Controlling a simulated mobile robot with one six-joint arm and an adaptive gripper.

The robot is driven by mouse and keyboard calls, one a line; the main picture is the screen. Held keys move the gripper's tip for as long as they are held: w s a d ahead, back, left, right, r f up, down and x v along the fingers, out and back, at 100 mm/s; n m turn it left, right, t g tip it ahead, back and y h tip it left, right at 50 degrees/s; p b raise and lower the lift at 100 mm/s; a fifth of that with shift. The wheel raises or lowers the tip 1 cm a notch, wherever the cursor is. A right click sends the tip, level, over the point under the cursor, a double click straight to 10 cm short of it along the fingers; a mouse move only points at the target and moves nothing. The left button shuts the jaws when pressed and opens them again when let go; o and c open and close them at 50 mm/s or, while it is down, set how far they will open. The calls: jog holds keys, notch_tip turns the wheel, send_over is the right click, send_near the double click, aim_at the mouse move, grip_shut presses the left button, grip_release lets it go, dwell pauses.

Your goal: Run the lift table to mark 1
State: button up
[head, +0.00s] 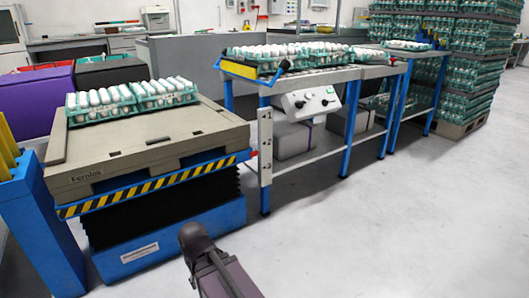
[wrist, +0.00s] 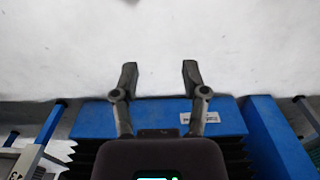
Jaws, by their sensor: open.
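The lift table (head: 155,187) stands at the left in the head view, with a yellow-black striped platform edge, black bellows and a blue base. Its platform is raised, the bellows stretched above the base. A beige pallet (head: 110,160) lies on it with trays of white eggs (head: 133,98). A control box (head: 308,101) with knobs hangs on the bench front. My gripper (wrist: 159,76) is open and empty in the wrist view, with the blue base (wrist: 160,117) behind it.
A roller bench (head: 300,75) with egg trays stands right of the lift table. Tall stacks of egg trays (head: 470,80) stand at the far right. A blue post (head: 45,235) is at the left edge. The floor (head: 400,220) in front is clear.

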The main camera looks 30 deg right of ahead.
grip_shut()
dwell(1.2)
